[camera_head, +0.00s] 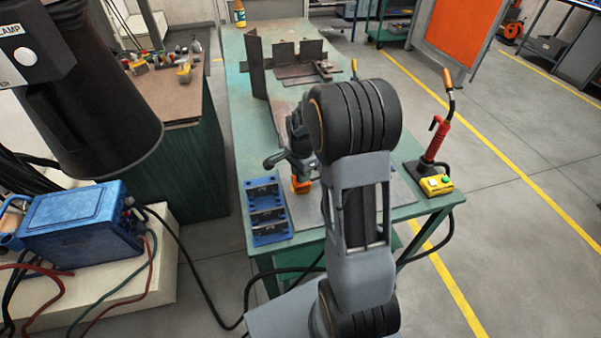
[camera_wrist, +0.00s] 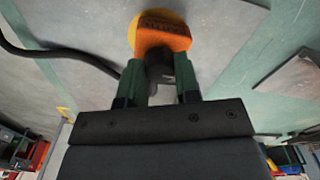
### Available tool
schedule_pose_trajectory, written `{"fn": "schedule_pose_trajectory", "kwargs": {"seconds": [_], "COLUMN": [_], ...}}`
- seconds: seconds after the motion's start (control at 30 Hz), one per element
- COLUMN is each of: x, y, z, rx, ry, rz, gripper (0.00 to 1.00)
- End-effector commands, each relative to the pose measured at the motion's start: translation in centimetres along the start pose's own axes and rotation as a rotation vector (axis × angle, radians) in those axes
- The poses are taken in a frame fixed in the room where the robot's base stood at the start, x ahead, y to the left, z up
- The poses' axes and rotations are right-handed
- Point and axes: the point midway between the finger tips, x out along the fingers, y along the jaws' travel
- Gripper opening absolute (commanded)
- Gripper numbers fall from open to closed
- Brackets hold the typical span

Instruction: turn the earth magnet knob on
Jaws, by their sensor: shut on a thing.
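The earth magnet (camera_wrist: 165,35) shows in the wrist view as an orange block with dark lettering over a yellow round part. Its orange body (camera_head: 301,185) also shows in the head view, low on the green work table, below my gripper (camera_head: 301,165). In the wrist view my gripper (camera_wrist: 161,88) has its two green fingers on either side of a dark grey knob (camera_wrist: 158,70) at the magnet's near side. The fingers are closed on this knob. The knob's lower part is hidden between the fingers, and I cannot read its setting.
A blue tray (camera_head: 268,228) stands left of the magnet on the table. A red welding torch (camera_head: 437,140) and a yellow button box (camera_head: 436,185) are at the right edge. Steel plates (camera_head: 297,75) stand farther back. A black cable (camera_wrist: 60,55) runs beside the magnet.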

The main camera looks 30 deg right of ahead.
Motion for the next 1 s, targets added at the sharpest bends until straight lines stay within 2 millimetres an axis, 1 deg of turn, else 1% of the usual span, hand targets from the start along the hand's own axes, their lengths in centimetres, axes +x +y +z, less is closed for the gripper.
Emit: {"fn": "schedule_pose_trajectory", "kwargs": {"seconds": [0.2, 0.23, 0.47, 0.77, 0.87, 1.0], "x": [-0.1, -0.1, 0.0, -0.3, -1.3, -3.8], "y": [-0.1, -0.1, 0.0, 0.0, -0.1, -0.1], "z": [0.0, 0.0, 0.0, 0.0, 0.0, -0.1], "rx": [-0.001, -0.001, -0.001, -0.002, -0.002, -0.002], "ry": [0.001, 0.001, 0.001, 0.001, 0.002, 0.003], "rz": [-0.002, -0.002, -0.001, -0.001, -0.005, -0.007], "gripper": [0.06, 0.33, 0.55, 0.56, 0.56, 0.56]}}
